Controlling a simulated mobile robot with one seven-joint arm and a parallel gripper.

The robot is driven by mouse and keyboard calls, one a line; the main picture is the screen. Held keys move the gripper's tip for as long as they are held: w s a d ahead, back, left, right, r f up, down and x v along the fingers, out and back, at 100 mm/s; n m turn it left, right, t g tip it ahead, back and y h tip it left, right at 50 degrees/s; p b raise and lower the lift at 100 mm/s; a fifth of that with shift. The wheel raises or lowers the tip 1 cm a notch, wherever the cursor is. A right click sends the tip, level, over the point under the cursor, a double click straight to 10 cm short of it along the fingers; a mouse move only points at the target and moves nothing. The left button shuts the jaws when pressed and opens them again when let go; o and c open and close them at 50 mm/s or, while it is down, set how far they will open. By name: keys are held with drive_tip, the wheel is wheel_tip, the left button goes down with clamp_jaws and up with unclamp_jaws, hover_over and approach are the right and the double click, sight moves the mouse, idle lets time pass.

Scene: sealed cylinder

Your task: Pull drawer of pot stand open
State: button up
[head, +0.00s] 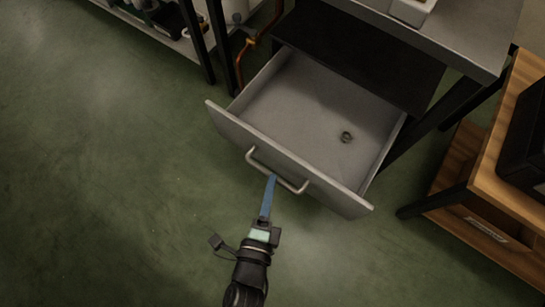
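The pot stand (440,40) is a grey-topped table with dark legs at the upper right. Its grey drawer (290,110) is pulled well out, and its inside shows. A small dark ring-like object (346,137) lies on the drawer floor. A metal bar handle (263,166) runs across the drawer front. My gripper (270,182) reaches up from the bottom of the view, and its blue fingertip meets or overlaps the middle of the handle. I cannot tell whether the fingers are closed around the bar.
A wooden cabinet (475,205) with a dark box (525,145) on it stands close at the right. A low shelf (165,35) with items and an orange pipe (243,60) are at the upper left. The green floor (100,180) is clear at left and front.

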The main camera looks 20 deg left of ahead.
drive_tip(key=p+v, duration=0.2)
drive_tip(key=v, duration=0.7)
drive_tip(key=shift+s+p, duration=0.3)
drive_tip(key=shift+r, duration=0.1)
